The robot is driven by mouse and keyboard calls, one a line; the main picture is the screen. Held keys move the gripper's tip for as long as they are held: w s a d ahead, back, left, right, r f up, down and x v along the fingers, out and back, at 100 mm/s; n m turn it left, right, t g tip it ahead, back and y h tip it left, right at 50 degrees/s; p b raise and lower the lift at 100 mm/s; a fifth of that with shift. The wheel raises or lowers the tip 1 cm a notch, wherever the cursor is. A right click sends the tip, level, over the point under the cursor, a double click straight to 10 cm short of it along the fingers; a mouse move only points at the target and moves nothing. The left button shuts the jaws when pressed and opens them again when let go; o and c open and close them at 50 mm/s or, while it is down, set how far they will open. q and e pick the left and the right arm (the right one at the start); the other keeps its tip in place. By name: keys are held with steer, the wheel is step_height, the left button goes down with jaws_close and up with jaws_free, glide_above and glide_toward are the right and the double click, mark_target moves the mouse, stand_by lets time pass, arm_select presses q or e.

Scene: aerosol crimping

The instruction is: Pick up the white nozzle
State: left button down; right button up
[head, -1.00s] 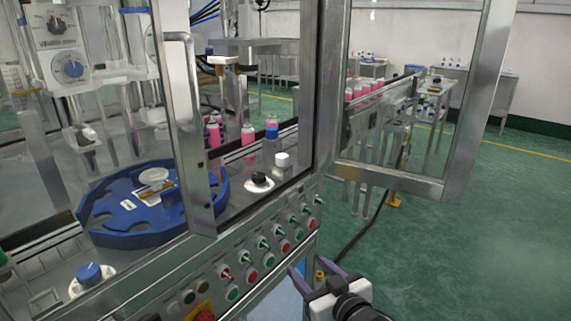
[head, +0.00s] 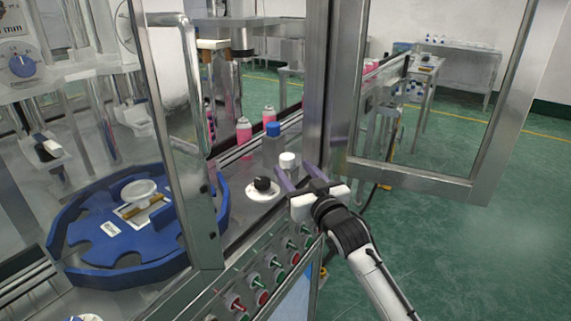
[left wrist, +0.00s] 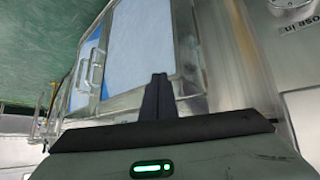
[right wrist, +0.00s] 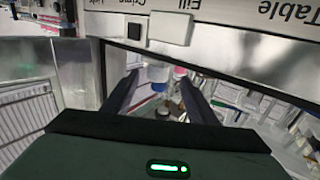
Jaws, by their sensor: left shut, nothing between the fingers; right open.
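The white nozzle (head: 287,160) appears in the head view as a small white cap-like piece at the right end of the machine's bench, beside a black knob. My right gripper (head: 294,169) is open just in front of it, with its two purple-grey fingers pointing at it. The fingers also show apart in the right wrist view (right wrist: 160,82), with small white, blue and dark parts seen between them. I cannot tell whether they touch the nozzle. My left gripper (left wrist: 155,80) is shut and empty in the left wrist view. It is outside the head view.
A black knob on a white disc (head: 263,187) and a blue-capped piece (head: 273,130) stand close by. Pink bottles (head: 244,130) stand behind. A blue rotary table (head: 75,240) is at left. Metal door frames (head: 340,90) and the button panel (head: 262,285) border the space.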

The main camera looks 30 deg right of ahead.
mark_target(290, 164)
steer(key=shift+w+d+f+p, duration=0.15)
steer(key=shift+w+d, duration=0.1)
steer(key=shift+w, duration=0.7)
steer(key=shift+w+d+r+p, duration=0.1)
steer(key=shift+w+d, duration=0.15)
steer(key=shift+w, duration=0.75)
steer(key=shift+w+d+f+p, duration=0.15)
steer(key=shift+w+d, duration=0.1)
steer(key=shift+w, duration=0.7)
steer(key=shift+r, duration=0.1)
steer(key=c, duration=1.2)
